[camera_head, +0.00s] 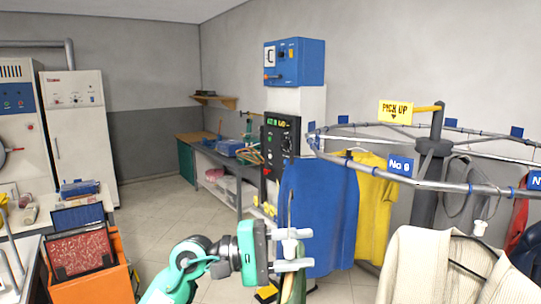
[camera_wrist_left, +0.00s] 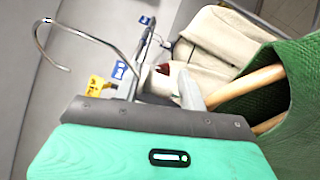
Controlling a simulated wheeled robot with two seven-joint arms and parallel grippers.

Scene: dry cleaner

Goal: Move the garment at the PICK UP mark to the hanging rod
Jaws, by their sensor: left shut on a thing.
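My left gripper (camera_head: 292,250) is shut on the neck of a hanger with a green garment (camera_head: 296,290), held in front of the carousel. Only a strip of the garment shows at the bottom of the head view. In the left wrist view the green garment (camera_wrist_left: 295,110) hangs from a wooden hanger (camera_wrist_left: 250,92), and the metal hook (camera_wrist_left: 62,42) sticks out on the other side of the gripper, free of any rail. The yellow PICK UP sign (camera_head: 395,112) stands above the carousel rail. I cannot make out a separate hanging rod. My right gripper is not in view.
A blue garment (camera_head: 318,215), a yellow one (camera_head: 376,215) and a cream cardigan (camera_head: 440,270) hang on the round carousel rail (camera_head: 455,186). An orange bin (camera_head: 108,285) stands at left. Open floor (camera_head: 160,225) lies between it and the back bench.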

